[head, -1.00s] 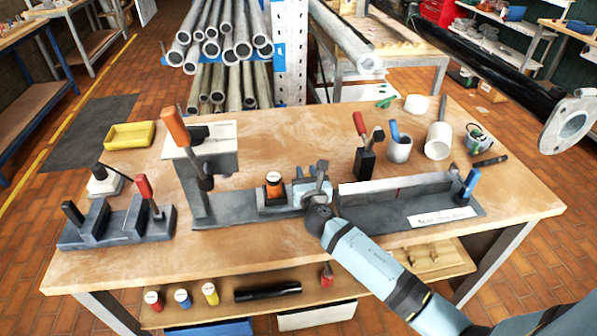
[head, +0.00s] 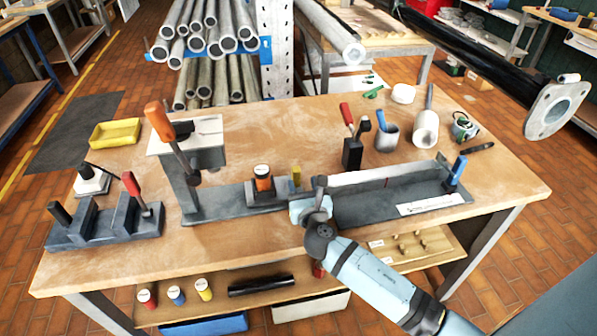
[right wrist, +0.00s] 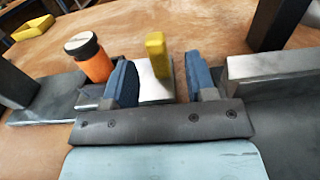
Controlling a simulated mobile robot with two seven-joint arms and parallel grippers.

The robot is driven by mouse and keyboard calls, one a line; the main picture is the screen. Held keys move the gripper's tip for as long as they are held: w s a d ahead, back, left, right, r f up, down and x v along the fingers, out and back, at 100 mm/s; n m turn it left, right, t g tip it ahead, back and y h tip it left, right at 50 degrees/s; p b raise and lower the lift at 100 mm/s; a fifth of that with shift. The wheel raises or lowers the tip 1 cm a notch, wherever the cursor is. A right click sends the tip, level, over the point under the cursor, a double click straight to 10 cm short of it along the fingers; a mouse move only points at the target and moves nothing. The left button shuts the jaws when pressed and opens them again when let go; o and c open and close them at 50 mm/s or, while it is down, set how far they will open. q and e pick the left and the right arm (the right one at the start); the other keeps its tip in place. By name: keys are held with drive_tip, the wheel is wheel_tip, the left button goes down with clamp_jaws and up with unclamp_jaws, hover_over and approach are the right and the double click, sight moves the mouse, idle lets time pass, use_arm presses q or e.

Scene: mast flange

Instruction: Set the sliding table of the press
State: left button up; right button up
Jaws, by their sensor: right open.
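The press (head: 192,150) stands on the left half of the workbench, with an orange-handled lever (head: 160,122). The cylinder also shows in the right wrist view (right wrist: 97,64). A yellow post (head: 296,176) stands at the table's right end. My right gripper (right wrist: 160,72) is open, its blue fingers apart with the yellow post (right wrist: 156,52) between and slightly beyond them. I cannot tell whether they touch it. My left gripper is out of view.
A grey channel fixture (head: 385,195) lies close to the right of my right gripper. A black block with tools (head: 352,153), a mug (head: 387,138) and a yellow tray (head: 115,133) stand behind. A clamp fixture (head: 105,222) is at left. A flanged black pole (head: 553,110) juts in at upper right.

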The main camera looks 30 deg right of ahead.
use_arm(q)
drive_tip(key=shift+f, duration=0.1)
use_arm(e)
drive_tip(key=v, duration=0.6)
idle(0.3)
